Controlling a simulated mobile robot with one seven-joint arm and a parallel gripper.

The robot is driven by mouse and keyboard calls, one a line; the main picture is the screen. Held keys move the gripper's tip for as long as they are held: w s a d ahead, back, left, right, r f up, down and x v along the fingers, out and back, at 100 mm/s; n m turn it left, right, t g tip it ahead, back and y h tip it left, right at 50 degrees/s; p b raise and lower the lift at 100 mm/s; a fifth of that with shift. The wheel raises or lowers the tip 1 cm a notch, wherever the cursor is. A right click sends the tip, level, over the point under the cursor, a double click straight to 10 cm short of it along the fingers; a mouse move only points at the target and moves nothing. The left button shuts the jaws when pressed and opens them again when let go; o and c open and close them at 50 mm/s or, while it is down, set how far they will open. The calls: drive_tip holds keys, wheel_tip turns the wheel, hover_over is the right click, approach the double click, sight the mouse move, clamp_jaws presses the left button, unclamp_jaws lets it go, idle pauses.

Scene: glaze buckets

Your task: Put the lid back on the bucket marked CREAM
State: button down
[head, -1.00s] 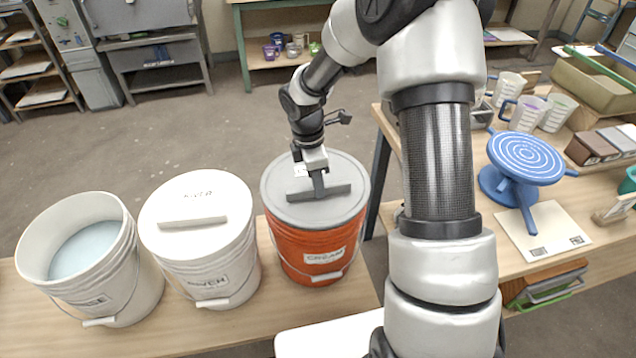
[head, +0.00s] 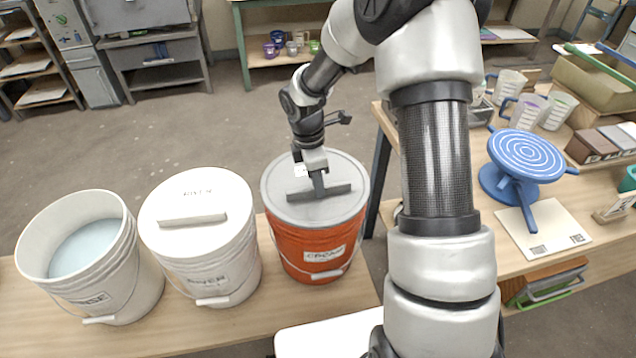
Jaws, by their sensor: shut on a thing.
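The orange bucket (head: 314,250) marked CREAM stands on the low wooden bench, right of the white buckets. A grey lid (head: 345,205) with a raised bar handle (head: 335,193) covers its top and looks level on the rim. I cannot tell whether it is pressed fully down. My gripper (head: 318,188) points down over the lid and is shut on the bar handle. The fingertips are partly hidden against the handle.
A white bucket (head: 205,265) with a white lid (head: 190,235) stands left of the orange one. An open white bucket (head: 125,275) holding pale blue liquid is at far left. A blue banding wheel (head: 525,157) and jugs stand on the right table.

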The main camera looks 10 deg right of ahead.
drive_tip(key=shift+f, duration=0.15)
idle(0.5)
drive_tip(key=c, duration=1.3)
unclamp_jaws()
drive_tip(key=shift+r+p, duration=3.1)
drive_tip(key=shift+r, duration=0.45)
